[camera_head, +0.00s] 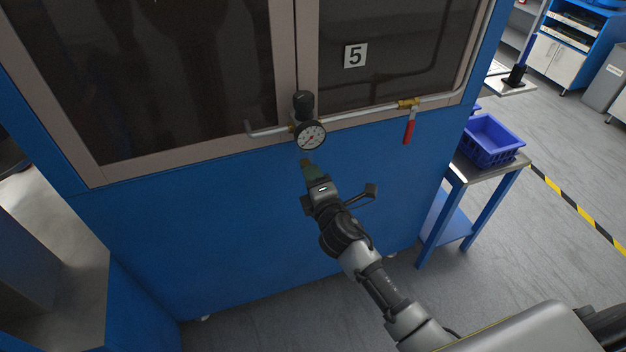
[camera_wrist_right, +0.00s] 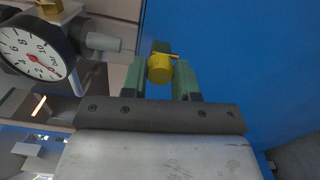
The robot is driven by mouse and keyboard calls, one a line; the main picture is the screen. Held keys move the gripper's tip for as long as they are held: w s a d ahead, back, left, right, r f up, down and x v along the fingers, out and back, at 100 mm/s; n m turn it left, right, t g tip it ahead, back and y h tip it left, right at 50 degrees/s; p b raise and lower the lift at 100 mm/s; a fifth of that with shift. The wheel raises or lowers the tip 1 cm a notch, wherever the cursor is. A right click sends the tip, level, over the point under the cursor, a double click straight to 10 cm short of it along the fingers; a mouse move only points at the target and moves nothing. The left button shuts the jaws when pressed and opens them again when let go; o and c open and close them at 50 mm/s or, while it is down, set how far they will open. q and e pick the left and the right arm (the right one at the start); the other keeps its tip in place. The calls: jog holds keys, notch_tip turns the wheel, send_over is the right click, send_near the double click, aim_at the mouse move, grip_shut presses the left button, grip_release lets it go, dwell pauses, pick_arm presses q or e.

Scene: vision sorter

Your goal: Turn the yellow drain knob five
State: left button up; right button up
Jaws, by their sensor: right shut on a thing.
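The yellow drain knob (camera_wrist_right: 160,69) shows in the right wrist view, between the two green fingers of my right gripper (camera_wrist_right: 161,80). The fingers are shut on it from both sides. In the head view my right gripper (camera_head: 307,168) reaches up to just below the round pressure gauge (camera_head: 310,136), and the knob cannot be made out there. The gauge also shows in the right wrist view (camera_wrist_right: 33,47), left of the fingers. My left gripper is not in view.
A grey pipe (camera_head: 360,113) runs along the blue cabinet (camera_head: 250,220) to a valve with a red handle (camera_head: 408,131). A black cylinder (camera_head: 303,103) stands above the gauge. A blue crate (camera_head: 490,150) sits on a side table at the right.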

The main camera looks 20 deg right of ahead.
jog(key=shift+m, duration=0.7)
jog(key=o, duration=0.9)
jog(key=shift+o, duration=0.2)
jog(key=s+b, duration=0.1)
jog(key=s, duration=1)
jog(key=shift+d, duration=0.25)
jog(key=shift+w, duration=0.1)
